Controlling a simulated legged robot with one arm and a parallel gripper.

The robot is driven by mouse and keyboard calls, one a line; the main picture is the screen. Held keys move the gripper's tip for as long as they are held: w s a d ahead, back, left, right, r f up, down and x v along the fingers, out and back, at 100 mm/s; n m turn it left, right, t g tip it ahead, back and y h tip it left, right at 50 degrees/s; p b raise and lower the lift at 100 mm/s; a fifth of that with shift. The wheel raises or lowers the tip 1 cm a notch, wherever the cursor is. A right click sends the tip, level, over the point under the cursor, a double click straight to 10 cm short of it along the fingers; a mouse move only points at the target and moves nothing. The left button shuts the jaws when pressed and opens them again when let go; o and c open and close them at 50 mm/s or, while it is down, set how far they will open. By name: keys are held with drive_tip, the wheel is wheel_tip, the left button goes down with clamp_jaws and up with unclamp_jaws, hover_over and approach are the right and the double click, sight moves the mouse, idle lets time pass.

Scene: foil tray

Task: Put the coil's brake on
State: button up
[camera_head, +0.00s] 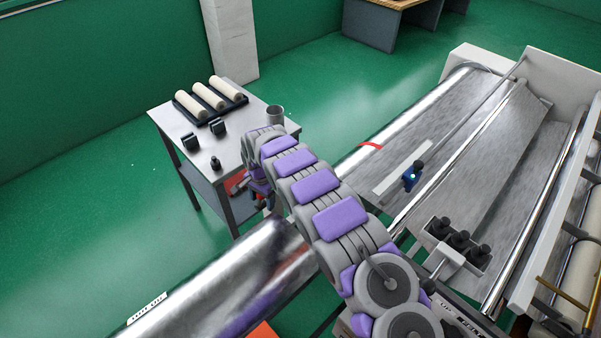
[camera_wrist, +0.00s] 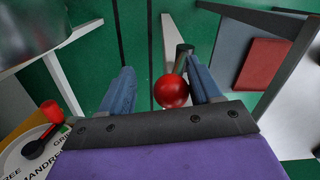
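A red ball knob (camera_wrist: 172,92) on a short grey lever shows between my gripper's fingers in the wrist view, close to the right finger. My gripper (camera_wrist: 160,88) is open, with a gap between the left finger and the knob. Whether the right finger touches the knob I cannot tell. In the head view my gripper (camera_head: 262,198) is mostly hidden behind my arm, beside the shiny foil coil (camera_head: 215,285). A round plate (camera_wrist: 40,150) with the words "FREE" and "MANDREL" carries a black lever and a red part at lower left in the wrist view.
A grey cart (camera_head: 178,122) with several cream rolls (camera_head: 208,97) and a metal cup (camera_head: 275,114) stands beyond my arm. A red box (camera_wrist: 262,65) lies on its lower shelf. The foil machine (camera_head: 470,160) fills the right side. Green floor is open behind.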

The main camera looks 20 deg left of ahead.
drive_tip(key=s+d+r+t+y+p, duration=0.1)
drive_tip(key=d+r, duration=0.2)
drive_tip(key=r, duration=0.5)
drive_tip(key=s+d+r+y+p, duration=0.1)
drive_tip(key=d+r, duration=0.1)
drive_tip(key=r, duration=0.6)
drive_tip(key=d+r+h, duration=0.1)
drive_tip(key=d+r, duration=0.2)
drive_tip(key=d, duration=0.6)
drive_tip(key=shift+r+b, duration=0.35)
drive_tip(key=shift+w, duration=0.1)
